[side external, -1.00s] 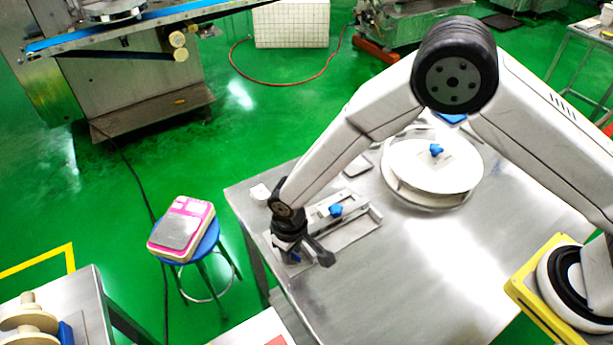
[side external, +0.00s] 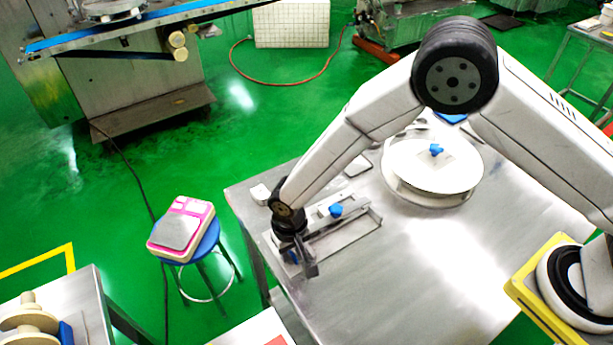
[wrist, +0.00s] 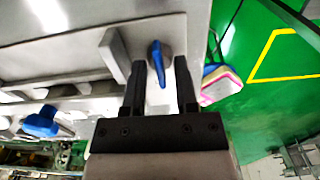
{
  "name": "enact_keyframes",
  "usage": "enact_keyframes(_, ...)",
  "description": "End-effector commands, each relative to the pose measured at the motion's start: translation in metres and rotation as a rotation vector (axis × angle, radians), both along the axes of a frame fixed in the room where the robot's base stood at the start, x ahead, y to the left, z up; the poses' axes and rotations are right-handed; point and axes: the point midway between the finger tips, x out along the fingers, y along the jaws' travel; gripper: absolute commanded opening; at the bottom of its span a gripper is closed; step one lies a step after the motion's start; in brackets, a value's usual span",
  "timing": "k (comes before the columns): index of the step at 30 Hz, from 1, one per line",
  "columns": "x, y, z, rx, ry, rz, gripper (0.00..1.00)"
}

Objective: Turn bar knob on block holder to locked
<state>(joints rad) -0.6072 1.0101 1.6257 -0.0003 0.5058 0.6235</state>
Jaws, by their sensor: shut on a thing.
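The block holder (side external: 345,236) is a long grey metal fixture near the table's left corner in the side view. My gripper (side external: 308,268) is low over its near-left end, pointing down. In the wrist view, a blue bar knob (wrist: 157,62) lies between the two black fingers of my gripper (wrist: 160,70), which is shut on it. The knob's bar runs roughly along the fingers in that picture. In the side view my gripper mostly hides this knob. A second blue knob (side external: 336,210) sits farther along the holder and also shows in the wrist view (wrist: 40,122).
The steel table (side external: 430,260) is clear to the right of the holder. A round white disc unit (side external: 432,168) with a blue knob stands behind it. A pink-and-white scale (side external: 182,230) rests on a blue stool (side external: 205,250) off the table's left side.

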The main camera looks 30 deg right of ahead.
Motion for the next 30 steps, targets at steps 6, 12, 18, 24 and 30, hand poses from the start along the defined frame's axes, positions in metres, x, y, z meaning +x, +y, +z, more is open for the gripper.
enact_keyframes(6, -0.001, 0.000, 0.000, -0.001, 0.002, 0.000, 0.72)
enact_keyframes(12, 0.000, 0.000, 0.000, 0.000, 0.001, 0.001, 0.72)
enact_keyframes(18, 0.000, 0.000, 0.002, 0.000, 0.000, 0.001, 0.72)
enact_keyframes(24, 0.001, 0.001, 0.014, 0.001, -0.002, 0.001, 0.72)
enact_keyframes(30, 0.001, 0.001, 0.036, 0.002, -0.002, 0.001, 0.72)
